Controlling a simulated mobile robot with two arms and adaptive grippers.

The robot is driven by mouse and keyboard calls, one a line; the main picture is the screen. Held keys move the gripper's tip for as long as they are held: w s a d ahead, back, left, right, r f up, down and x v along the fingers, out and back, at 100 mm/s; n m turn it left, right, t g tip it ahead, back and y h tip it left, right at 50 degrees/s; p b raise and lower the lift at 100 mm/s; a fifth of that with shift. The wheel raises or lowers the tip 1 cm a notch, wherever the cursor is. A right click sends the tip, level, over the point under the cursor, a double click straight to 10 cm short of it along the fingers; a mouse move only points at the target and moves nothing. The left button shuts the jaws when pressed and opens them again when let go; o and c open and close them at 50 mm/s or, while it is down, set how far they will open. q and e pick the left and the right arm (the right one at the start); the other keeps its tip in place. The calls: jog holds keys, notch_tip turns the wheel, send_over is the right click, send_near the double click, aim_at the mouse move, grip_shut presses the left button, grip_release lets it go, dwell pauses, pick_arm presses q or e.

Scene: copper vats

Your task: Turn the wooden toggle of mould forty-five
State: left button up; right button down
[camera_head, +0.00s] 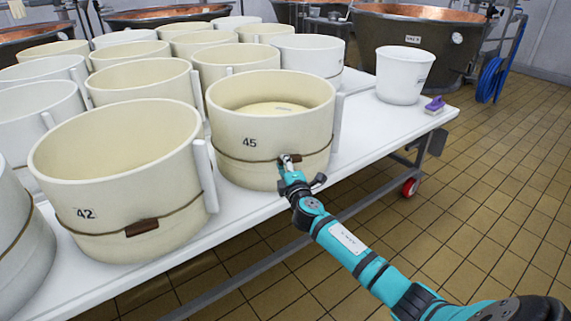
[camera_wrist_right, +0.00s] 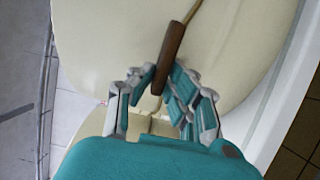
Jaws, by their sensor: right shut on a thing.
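Mould forty-five (camera_head: 232,120) is a cream tub marked 45, standing near the front edge of the white table. A thin brown cord (camera_head: 240,160) runs around its lower wall to the wooden toggle (camera_head: 296,158), which my fingers partly hide. My right gripper (camera_head: 287,165) is at the mould's front wall, shut on the toggle. In the right wrist view the toggle (camera_wrist_right: 171,48) is a dark brown bar, tilted, with its lower end between the fingers of the right gripper (camera_wrist_right: 157,84). The cord leaves its upper end. My left gripper is not in view.
Mould forty-two (camera_head: 120,170), with its own cord and toggle (camera_head: 142,228), stands to the left. Several more moulds crowd the table behind. A white bucket (camera_head: 403,80) and a purple brush (camera_head: 435,104) are at the table's right end. Tiled floor (camera_head: 480,200) is open to the right.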

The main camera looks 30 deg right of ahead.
jog(key=shift+f, duration=0.1)
jog(key=c, duration=1.3)
grip_release()
jog(key=shift+c, duration=0.2)
jog(key=v, duration=1.2)
jog(key=shift+a, duration=0.1)
